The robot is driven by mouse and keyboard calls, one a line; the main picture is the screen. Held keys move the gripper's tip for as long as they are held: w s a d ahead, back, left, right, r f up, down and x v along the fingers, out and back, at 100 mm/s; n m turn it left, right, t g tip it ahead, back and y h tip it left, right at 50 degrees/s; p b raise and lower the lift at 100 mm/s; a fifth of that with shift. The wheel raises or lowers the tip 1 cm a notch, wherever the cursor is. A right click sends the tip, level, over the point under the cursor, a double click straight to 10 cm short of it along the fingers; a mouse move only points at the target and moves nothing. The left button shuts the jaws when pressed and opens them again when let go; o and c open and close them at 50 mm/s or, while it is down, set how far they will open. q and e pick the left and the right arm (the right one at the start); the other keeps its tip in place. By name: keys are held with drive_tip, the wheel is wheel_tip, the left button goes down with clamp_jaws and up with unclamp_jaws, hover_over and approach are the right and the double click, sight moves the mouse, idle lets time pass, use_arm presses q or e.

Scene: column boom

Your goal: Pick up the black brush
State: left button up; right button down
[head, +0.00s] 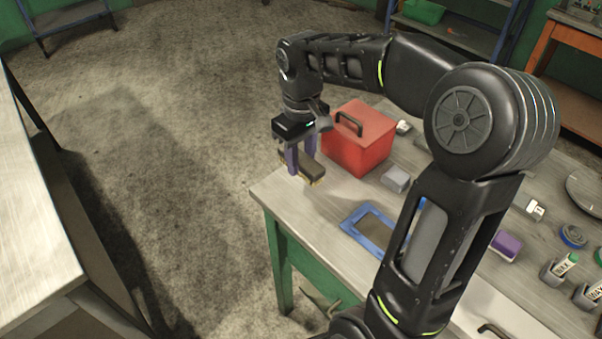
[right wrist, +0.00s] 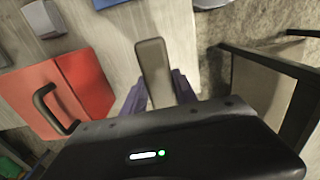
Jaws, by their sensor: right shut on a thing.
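The black brush (head: 315,170) has a dark body with tan bristles along its lower edge. It is at the far left corner of the workbench. My right gripper (head: 302,165) points down over that corner with its purple fingers shut on the brush. In the right wrist view the brush (right wrist: 153,72) sticks out between the two purple fingers (right wrist: 160,92). I cannot tell whether the bristles touch the bench top. My left gripper is not in view.
A red box with a black handle (head: 360,140) stands close beside the gripper. A grey block (head: 396,179) and a blue-framed panel (head: 355,222) lie on the bench (head: 290,207). Jars and a purple-topped block (head: 507,244) are at the right. Open floor lies left.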

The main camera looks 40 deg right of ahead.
wheel_tip(320, 180, up, 2)
drive_tip(key=shift+r, duration=0.1)
idle(0.5)
drive_tip(key=c, duration=1.6)
unclamp_jaws()
drive_tip(key=c, duration=2.8)
unclamp_jaws()
